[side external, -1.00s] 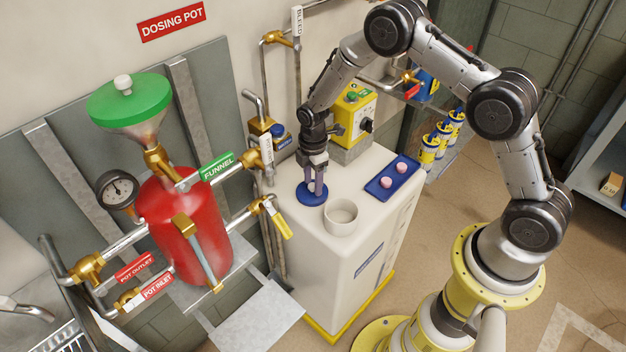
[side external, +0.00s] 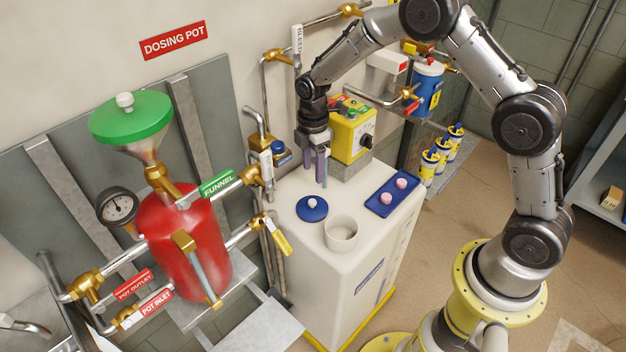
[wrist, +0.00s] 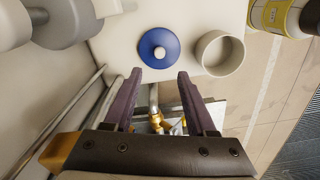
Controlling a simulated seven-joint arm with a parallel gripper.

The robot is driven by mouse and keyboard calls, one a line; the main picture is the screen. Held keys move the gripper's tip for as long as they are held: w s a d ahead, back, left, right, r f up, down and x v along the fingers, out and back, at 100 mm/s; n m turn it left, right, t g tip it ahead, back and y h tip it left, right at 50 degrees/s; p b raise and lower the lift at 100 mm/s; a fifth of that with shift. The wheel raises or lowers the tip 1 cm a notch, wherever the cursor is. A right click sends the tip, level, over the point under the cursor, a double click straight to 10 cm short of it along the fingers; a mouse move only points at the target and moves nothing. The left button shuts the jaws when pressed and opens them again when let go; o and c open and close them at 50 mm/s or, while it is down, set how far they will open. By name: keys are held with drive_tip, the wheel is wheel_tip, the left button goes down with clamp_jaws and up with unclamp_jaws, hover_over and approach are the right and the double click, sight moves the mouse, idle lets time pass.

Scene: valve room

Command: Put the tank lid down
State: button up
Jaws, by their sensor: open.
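The tank lid (side external: 311,209) is a blue disc with a pale knob, lying flat on the white tank's top (side external: 290,190). It also shows in the wrist view (wrist: 159,48), beyond my fingertips. The round tank opening (side external: 341,234), with a raised pale rim, is uncovered beside the lid; it shows in the wrist view (wrist: 220,52) to the right of the lid. My gripper (side external: 321,184) is open and empty, above the tank top and clear of the lid. Its two fingers (wrist: 158,75) stand apart in the wrist view.
A blue tray (side external: 392,197) with two pink pieces lies on the tank top at the right. A yellow control box (side external: 352,132) stands behind. The red dosing pot (side external: 186,240) with pipes and brass valves is at left.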

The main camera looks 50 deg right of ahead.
drive_tip(key=s+r+m+t, duration=0.1)
drive_tip(key=s+r+m, duration=0.4)
drive_tip(key=r, duration=0.5)
drive_tip(key=s+r+m+t, duration=0.2)
drive_tip(key=s+r, duration=0.5)
drive_tip(key=r, duration=0.2)
drive_tip(key=s+r+m+t, duration=0.2)
drive_tip(key=s+m, duration=0.6)
drive_tip(key=s, duration=1)
drive_tip(key=shift+d+r+t, duration=0.3)
drive_tip(key=shift+d+r, duration=0.05)
drive_tip(key=shift+r, duration=0.55)
